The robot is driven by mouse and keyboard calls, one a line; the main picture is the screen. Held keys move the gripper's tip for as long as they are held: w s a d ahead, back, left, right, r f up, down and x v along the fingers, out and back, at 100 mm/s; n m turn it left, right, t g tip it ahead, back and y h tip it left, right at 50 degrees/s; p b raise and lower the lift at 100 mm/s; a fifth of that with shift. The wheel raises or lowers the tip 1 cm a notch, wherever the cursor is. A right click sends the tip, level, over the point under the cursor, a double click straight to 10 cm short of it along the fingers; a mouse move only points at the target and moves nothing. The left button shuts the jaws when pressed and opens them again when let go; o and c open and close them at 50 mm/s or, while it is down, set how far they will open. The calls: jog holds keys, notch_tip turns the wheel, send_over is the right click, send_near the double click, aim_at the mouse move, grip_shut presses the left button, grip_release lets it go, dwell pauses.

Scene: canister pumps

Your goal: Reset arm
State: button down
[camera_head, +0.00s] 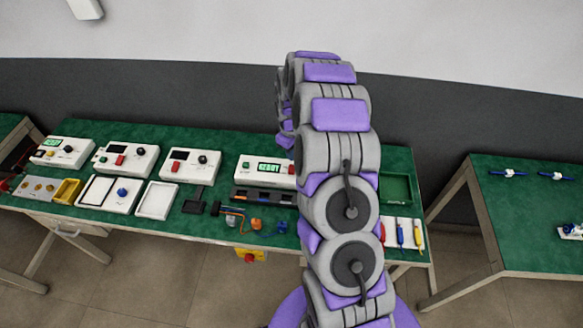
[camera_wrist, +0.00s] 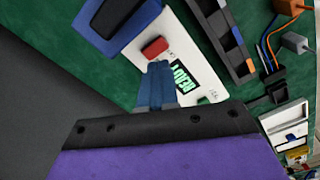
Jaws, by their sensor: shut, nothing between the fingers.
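My gripper (camera_wrist: 160,67) shows at the lower middle of the wrist view, with its narrow blue-grey fingers together and nothing between them. The fingers overlap a white device (camera_wrist: 193,55) with a green "READY" display and a red button. I cannot tell how far above it they are. In the head view my grey and purple arm rises through the middle and bends over at the top. My gripper cannot be made out clearly there. The same white device (camera_head: 252,170) shows just left of the arm, which hides its right end.
The green bench (camera_head: 140,219) holds several white devices, a yellow tray (camera_head: 66,191), white trays (camera_head: 156,200), cables and small tools. A second green table (camera_head: 530,220) stands at the right, with a floor gap between.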

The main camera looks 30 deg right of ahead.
dwell(0.4)
jog(key=s+a+r+m, duration=0.1)
jog(key=s+a+r, duration=0.5)
jog(key=s+r, duration=0.25)
jog(key=s+a+r+m, duration=0.1)
jog(key=s+a+r, duration=0.55)
jog(key=r, duration=0.25)
jog(key=s+a+r+m+g, duration=0.1)
jog(key=s+a+r, duration=0.1)
jog(key=s, duration=1)
jog(key=s+a+r+m, duration=0.2)
jog(key=s+r, duration=0.1)
jog(key=s, duration=1)
jog(key=shift+g, duration=0.4)
jog(key=shift+w, duration=0.15)
